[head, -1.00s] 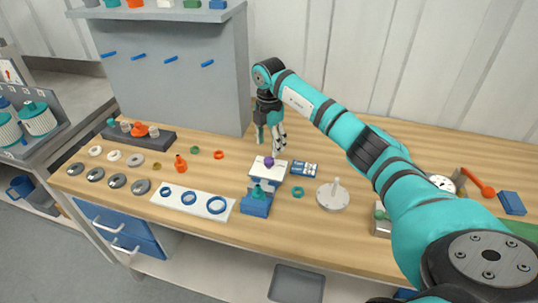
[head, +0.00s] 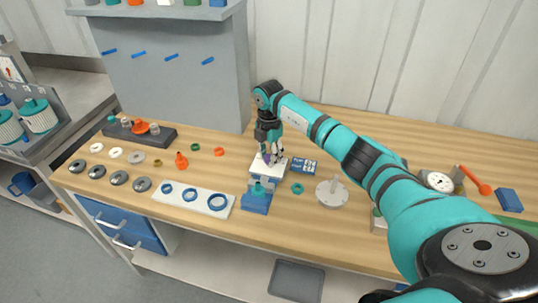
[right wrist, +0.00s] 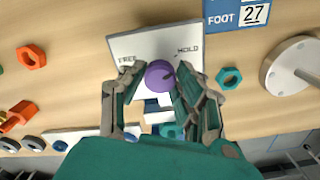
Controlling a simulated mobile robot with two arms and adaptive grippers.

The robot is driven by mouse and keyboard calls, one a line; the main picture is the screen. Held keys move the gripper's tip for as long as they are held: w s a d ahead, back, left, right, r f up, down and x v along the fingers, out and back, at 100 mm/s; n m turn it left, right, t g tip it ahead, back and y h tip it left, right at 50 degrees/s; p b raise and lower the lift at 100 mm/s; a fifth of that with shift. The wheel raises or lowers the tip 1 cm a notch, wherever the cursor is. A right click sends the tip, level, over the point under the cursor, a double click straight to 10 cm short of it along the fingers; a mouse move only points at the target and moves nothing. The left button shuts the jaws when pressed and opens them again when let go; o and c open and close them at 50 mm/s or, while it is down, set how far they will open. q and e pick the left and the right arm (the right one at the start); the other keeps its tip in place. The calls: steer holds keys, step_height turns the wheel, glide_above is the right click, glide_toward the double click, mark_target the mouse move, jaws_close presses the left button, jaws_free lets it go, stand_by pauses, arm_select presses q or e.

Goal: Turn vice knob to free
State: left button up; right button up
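The vice knob (right wrist: 160,75) is purple and round, with a dark mark on its right side. It sits on a white plate (right wrist: 135,44) lettered FREE at left and HOLD at right in the right wrist view. In the head view the plate (head: 283,174) is on the bench behind a blue vice block (head: 257,200) with a teal top. My right gripper (right wrist: 158,78) is open, its fingers on either side of the knob with a gap visible at left; contact at right cannot be told. In the head view the gripper (head: 270,158) comes down over the plate. My left gripper is not in view.
A blue FOOT 27 card (head: 303,168), a teal nut (head: 297,188) and a grey disc with a post (head: 332,193) lie right of the plate. A white strip with blue rings (head: 193,202) lies left. A grey panel (head: 180,80) stands behind.

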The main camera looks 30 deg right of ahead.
jaws_close()
steer(key=shift+n, duration=0.3)
steer(key=n+b, duration=0.2)
steer(key=n, duration=0.3)
steer(key=n+b, duration=0.2)
steer(key=n, duration=0.3)
steer(key=shift+n, duration=0.4)
steer(key=n+b, duration=0.2)
steer(key=n, duration=0.4)
steer(key=n+b, duration=0.1)
steer(key=n, duration=0.5)
steer(key=shift+r, duration=0.1)
steer(key=shift+n, duration=0.4)
steer(key=shift+w, duration=0.1)
